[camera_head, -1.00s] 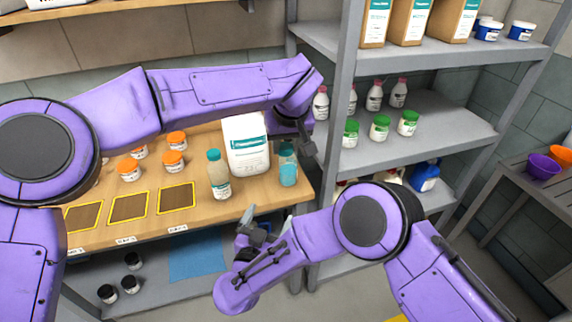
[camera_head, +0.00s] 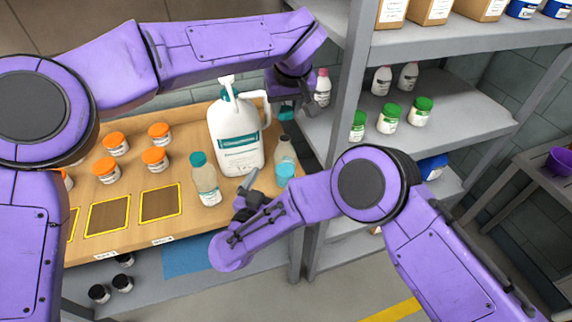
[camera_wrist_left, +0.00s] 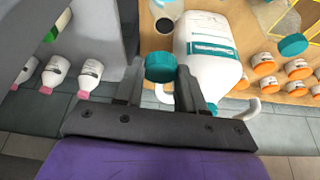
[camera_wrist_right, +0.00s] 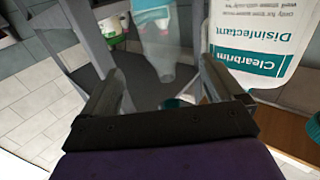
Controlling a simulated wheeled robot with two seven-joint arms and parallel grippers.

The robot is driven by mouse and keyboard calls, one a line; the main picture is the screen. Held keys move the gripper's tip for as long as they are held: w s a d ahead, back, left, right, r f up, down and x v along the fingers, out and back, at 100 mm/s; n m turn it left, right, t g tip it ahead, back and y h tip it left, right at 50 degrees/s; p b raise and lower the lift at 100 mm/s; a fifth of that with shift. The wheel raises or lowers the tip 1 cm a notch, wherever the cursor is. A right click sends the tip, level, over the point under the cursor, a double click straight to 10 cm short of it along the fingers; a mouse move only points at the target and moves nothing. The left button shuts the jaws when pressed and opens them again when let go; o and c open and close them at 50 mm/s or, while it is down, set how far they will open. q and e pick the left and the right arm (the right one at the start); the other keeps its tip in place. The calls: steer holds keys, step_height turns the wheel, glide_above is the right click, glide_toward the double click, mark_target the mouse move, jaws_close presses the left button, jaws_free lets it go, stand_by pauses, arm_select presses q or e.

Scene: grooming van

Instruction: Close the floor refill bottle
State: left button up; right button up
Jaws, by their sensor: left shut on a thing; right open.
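An uncapped clear bottle with blue liquid (camera_head: 285,168) stands upright near the bench's right end. Its open mouth shows in the left wrist view (camera_wrist_left: 164,25). My left gripper (camera_head: 291,103) is shut on a teal cap (camera_wrist_left: 160,67), which also shows in the head view (camera_head: 287,112). The cap is above and apart from the bottle. My right gripper (camera_head: 250,184) is open, low at the bench's front edge. In the right wrist view the clear bottle (camera_wrist_right: 155,35) appears ahead between its fingers (camera_wrist_right: 160,75); I see no contact. I cannot read the bottle's label.
A white pump jug (camera_head: 235,140) stands close left of the open bottle. A teal-capped bottle (camera_head: 205,182) stands in front of it. Several orange-lidded jars (camera_head: 155,159) are farther left. A grey shelf rack (camera_head: 445,110) borders the bench's right end.

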arm_select(q)
steer(key=shift+a, duration=0.1)
steer(key=shift+w+f, duration=0.1)
steer(key=shift+w, duration=0.1)
arm_select(e)
steer(key=x, duration=1.2)
steer(key=shift+w, duration=0.2)
arm_select(q)
steer(key=shift+s, duration=0.1)
arm_select(e)
steer(key=shift+s, duration=0.1)
steer(key=shift+c, duration=0.2)
steer(key=c, duration=1.5)
arm_select(q)
glide_above(285, 138)
steer(key=shift+s+f, duration=0.2)
steer(key=shift+f, duration=1.05)
steer(key=shift+s+f, duration=0.2)
steer(key=shift+f, duration=1.05)
steer(key=shift+f, duration=0.85)
steer(key=shift+f, duration=0.55)
